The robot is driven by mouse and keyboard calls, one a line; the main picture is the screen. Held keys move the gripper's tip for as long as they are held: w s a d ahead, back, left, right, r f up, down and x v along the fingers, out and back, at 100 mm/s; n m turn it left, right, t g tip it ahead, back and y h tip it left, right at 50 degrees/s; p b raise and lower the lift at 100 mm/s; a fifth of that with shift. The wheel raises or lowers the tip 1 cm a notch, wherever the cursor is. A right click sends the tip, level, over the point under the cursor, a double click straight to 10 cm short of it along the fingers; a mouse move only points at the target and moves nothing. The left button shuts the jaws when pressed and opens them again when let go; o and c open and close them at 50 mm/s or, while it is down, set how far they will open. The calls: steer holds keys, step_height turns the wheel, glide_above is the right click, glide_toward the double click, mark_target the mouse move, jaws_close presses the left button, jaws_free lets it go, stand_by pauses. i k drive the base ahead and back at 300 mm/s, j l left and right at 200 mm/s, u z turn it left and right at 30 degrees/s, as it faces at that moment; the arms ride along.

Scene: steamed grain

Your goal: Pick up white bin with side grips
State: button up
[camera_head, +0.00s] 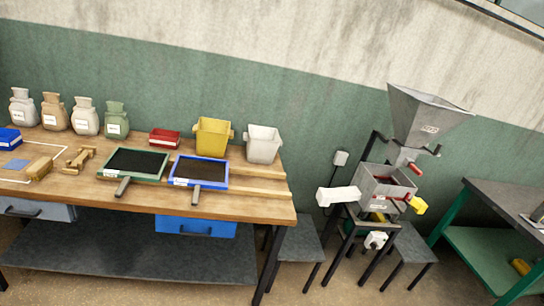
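The white bin (263,146) stands upright at the right end of the wooden workbench (255,208), near its back edge. A small grip shows on its side; the far side is hard to make out. The yellow bin (212,138) stands just to its left, with a narrow gap between them. My gripper is not in view, and nothing is seen touching the white bin.
Two sieve trays, one green-rimmed (163,178) and one blue-rimmed (215,188), lie in front of the bins. A red box (164,137) and several sacks (85,117) stand left. A hopper machine (385,185) stands right, before a green-legged table (508,210).

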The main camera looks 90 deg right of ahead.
mark_target(263, 143)
steer(key=z, duration=2.35)
steer(key=i+u, duration=0.4)
steer(key=i, duration=2.3)
